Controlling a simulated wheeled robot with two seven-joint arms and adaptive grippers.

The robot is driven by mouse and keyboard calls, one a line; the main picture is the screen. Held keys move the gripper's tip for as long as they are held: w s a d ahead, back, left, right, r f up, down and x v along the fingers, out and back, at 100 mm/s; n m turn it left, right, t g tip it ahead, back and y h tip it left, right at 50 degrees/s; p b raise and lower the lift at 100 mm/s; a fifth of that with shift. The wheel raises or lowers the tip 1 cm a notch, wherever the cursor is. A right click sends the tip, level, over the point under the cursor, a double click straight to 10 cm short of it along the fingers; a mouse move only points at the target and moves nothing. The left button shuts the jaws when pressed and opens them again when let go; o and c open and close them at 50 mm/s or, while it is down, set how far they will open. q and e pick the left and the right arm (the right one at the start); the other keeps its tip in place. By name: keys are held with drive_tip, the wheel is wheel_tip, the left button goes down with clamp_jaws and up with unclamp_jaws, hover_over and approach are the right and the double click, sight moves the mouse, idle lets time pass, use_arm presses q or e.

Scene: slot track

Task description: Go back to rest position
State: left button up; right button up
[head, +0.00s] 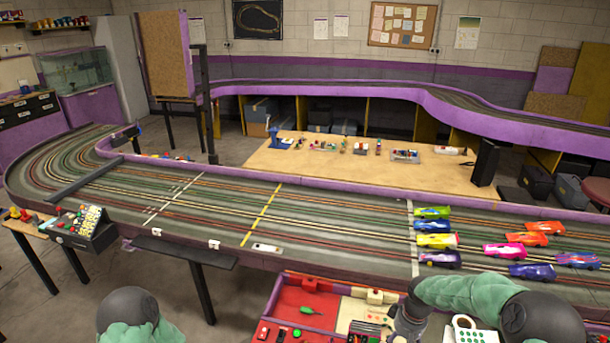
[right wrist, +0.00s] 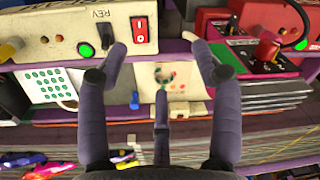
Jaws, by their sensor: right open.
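My right gripper (right wrist: 162,74) is open and empty in the right wrist view. Its fingers are spread over a cream and purple panel area. A green button (right wrist: 86,50) and a red rocker switch (right wrist: 140,30) marked near "REV" sit beyond its left finger. In the head view the right gripper (head: 404,326) is low at the bottom edge, over the red tray area, and partly cut off. My left arm shows only as a green and dark link at the bottom left; its gripper is out of view.
The slot track (head: 330,215) crosses in front, with several colored cars (head: 435,240) on its right part. A red tray (head: 290,298) lies below the track, and a control box (head: 85,232) stands at left.

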drive_tip(key=s+a+f+m+y, duration=0.2)
drive_tip(key=s+a+f+y, duration=0.1)
drive_tip(key=s+a+f, duration=0.8)
drive_tip(key=s+a+f+m, duration=0.3)
drive_tip(key=s, duration=0.5)
drive_tip(key=s+a+f+m, duration=0.2)
drive_tip(key=s+a+f, duration=0.1)
drive_tip(key=s, duration=0.5)
wheel_tip(320, 180, down, 8)
drive_tip(key=w+a+n+b, duration=0.1)
drive_tip(key=w+b, duration=0.1)
drive_tip(key=b, duration=0.8)
drive_tip(key=shift+w, duration=0.2)
drive_tip(key=shift+f, duration=0.1)
